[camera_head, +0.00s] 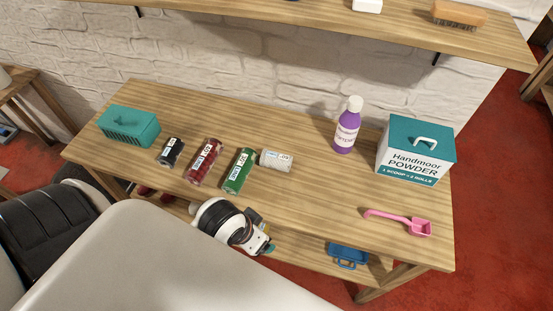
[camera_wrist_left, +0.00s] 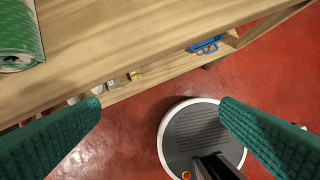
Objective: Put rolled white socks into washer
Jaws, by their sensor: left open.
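The rolled white socks (camera_head: 276,160), with a paper label, lie on the wooden table right of the green roll. My left gripper (camera_head: 268,248) is low at the table's front edge, below and in front of the rolls. In the left wrist view its two teal fingers (camera_wrist_left: 160,107) are spread wide with nothing between them. The white socks are not in the left wrist view, where a green roll (camera_wrist_left: 18,38) shows at the top left. No washer can be made out. My right gripper is not in view.
Labelled black (camera_head: 171,152), red (camera_head: 204,162) and green (camera_head: 239,171) rolls lie left of the white socks. A teal basket (camera_head: 128,127), purple bottle (camera_head: 347,128), powder box (camera_head: 412,160) and pink scoop (camera_head: 405,222) are also on the table. A blue tray (camera_head: 348,254) sits on the lower shelf.

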